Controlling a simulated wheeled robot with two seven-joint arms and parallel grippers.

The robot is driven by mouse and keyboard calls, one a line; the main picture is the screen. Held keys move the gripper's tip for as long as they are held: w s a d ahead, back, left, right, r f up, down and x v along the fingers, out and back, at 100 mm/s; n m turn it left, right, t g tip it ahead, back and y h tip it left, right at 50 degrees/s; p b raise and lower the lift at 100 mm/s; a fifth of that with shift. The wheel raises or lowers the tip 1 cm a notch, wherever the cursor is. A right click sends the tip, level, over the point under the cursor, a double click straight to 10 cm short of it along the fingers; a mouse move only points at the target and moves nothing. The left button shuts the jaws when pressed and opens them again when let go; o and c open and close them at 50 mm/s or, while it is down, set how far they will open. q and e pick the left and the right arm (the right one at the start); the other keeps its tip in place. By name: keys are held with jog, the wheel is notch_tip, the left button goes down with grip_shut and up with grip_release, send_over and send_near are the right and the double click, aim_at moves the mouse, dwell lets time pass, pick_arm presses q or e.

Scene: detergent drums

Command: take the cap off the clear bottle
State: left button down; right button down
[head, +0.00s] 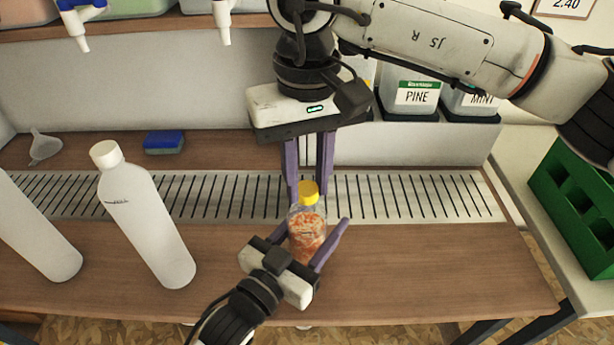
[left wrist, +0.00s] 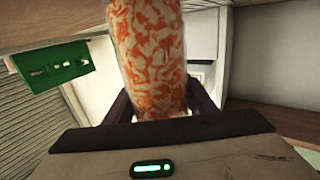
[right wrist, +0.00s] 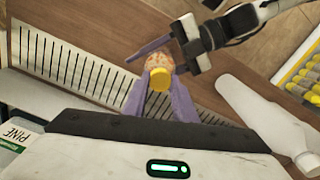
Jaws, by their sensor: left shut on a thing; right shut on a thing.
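The clear bottle (head: 306,232) with orange and white contents stands about upright at the front middle of the counter, its yellow cap (head: 308,192) on top. My left gripper (head: 325,243) is shut on the bottle's body from the front; the left wrist view shows the bottle (left wrist: 150,60) between its fingers. My right gripper (head: 309,190) reaches down from above and is shut on the yellow cap; the right wrist view shows the cap (right wrist: 159,78) between its purple fingertips. The cap appears to sit on the bottle's neck. The bottle's underside is hidden in the head view.
Two white bottles stand to the left, the nearer one (head: 147,220) with a white cap. A blue sponge (head: 164,142) and a funnel (head: 44,147) lie at the back left. A slotted drain grate (head: 420,195) crosses the counter. A green crate (head: 575,205) is at far right.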

aim_at(307, 189)
jog(key=shift+n, duration=0.4)
jog(key=shift+r, duration=0.15)
jog(key=shift+r, duration=1)
jog(key=shift+r, duration=2)
pick_arm(q)
jog(key=c, duration=0.7)
grip_release()
